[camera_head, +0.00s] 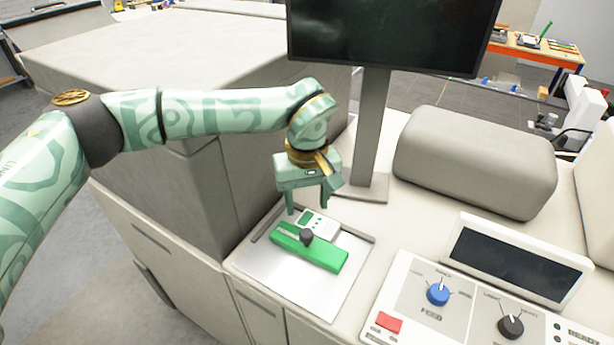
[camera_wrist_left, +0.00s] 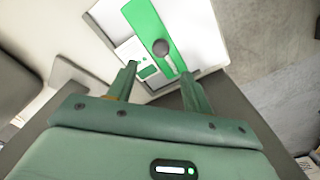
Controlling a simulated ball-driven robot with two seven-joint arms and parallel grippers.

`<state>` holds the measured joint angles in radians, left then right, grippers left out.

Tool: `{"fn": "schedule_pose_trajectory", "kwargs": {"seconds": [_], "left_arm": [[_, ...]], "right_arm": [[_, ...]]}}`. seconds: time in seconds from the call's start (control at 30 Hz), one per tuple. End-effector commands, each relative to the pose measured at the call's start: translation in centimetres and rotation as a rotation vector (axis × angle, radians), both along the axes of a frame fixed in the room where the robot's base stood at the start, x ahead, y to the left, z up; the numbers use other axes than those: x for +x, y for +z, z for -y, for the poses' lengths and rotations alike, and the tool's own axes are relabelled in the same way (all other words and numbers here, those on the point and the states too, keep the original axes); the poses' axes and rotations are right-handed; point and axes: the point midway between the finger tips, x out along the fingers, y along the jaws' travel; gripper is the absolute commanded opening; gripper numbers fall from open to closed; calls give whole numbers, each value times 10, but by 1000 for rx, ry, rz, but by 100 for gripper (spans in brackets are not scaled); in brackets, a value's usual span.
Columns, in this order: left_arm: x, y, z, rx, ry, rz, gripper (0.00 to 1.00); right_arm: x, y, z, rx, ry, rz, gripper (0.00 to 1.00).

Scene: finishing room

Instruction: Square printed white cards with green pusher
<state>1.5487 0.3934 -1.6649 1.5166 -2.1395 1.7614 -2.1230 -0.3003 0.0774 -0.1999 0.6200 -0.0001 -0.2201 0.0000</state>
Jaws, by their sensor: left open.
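The green pusher (camera_head: 325,256), a flat bar with a dark round knob, lies on a light metal tray (camera_head: 310,293). It also shows in the left wrist view (camera_wrist_left: 146,22). The printed white cards (camera_head: 328,231), with green marks, lie right behind the pusher, near the back corner of the tray; they also show in the left wrist view (camera_wrist_left: 132,48). I cannot tell whether pusher and cards touch. My left gripper (camera_head: 309,209) is open and empty above the back of the tray, close to the cards. In the left wrist view its fingers (camera_wrist_left: 160,80) point toward the pusher and cards. My right gripper is not in view.
A dark monitor (camera_head: 395,35) on a grey post stands behind the tray. A control panel (camera_head: 455,308) with knobs, a red button and a screen is at the right. A rounded beige block (camera_head: 476,160) lies behind it. Tall beige housing (camera_head: 180,190) stands left of the tray.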

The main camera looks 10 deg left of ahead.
Motion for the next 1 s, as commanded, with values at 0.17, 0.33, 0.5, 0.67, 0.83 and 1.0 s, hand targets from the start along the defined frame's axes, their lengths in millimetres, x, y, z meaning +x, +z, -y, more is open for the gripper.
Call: {"fn": "schedule_pose_trajectory", "kwargs": {"seconds": [0.17,0.33,0.5,0.67,0.83,1.0], "left_arm": [[1,43,0,1,-1,4,50],[0,66,0,1,0,0,50],[0,74,0,1,-1,0,50],[0,74,0,1,-1,0,50],[0,74,0,1,-1,0,50],[-12,60,22,-78,-21,-31,50]], "right_arm": [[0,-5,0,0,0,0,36],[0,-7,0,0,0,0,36],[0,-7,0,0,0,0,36],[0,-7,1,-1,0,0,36],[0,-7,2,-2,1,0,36],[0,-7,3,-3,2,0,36]]}}
